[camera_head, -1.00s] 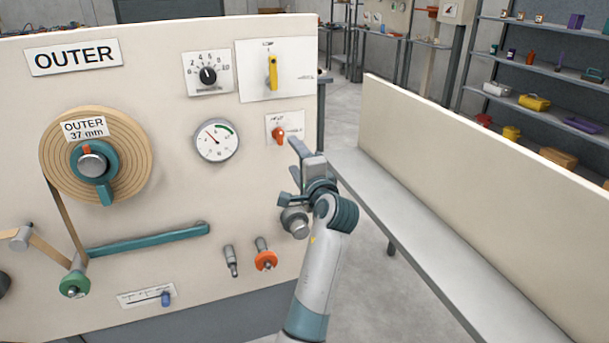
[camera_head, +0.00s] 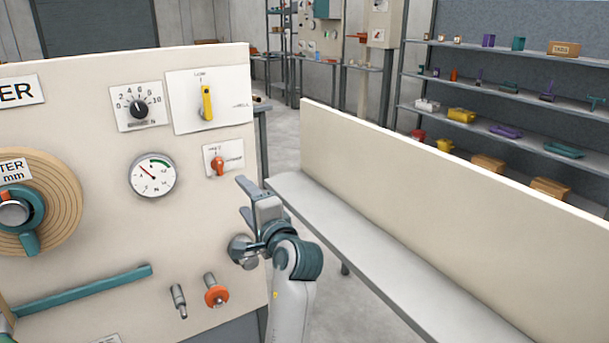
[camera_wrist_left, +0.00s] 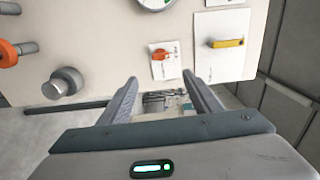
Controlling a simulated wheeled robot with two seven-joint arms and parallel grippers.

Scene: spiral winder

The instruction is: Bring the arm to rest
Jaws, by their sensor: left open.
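My left gripper (camera_head: 246,198) is in front of the right edge of the cream machine panel (camera_head: 100,240). Its two fingers are apart and point up and away, with nothing between them. In the left wrist view, the open fingers (camera_wrist_left: 160,80) also show, with an empty gap. The small red-orange switch (camera_head: 217,165) is just up and left of the gripper. It also shows in the left wrist view (camera_wrist_left: 161,54), apart from the fingers. A grey round knob (camera_head: 241,250) is partly hidden behind my wrist. My right gripper is not in view.
The panel carries a yellow lever (camera_head: 207,102), a black dial knob (camera_head: 137,107), a gauge (camera_head: 152,175), a wound spool (camera_head: 55,205), a teal bar (camera_head: 85,292) and an orange-collared peg (camera_head: 215,295). A grey bench (camera_head: 370,255) with a cream back board (camera_head: 440,185) stands right.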

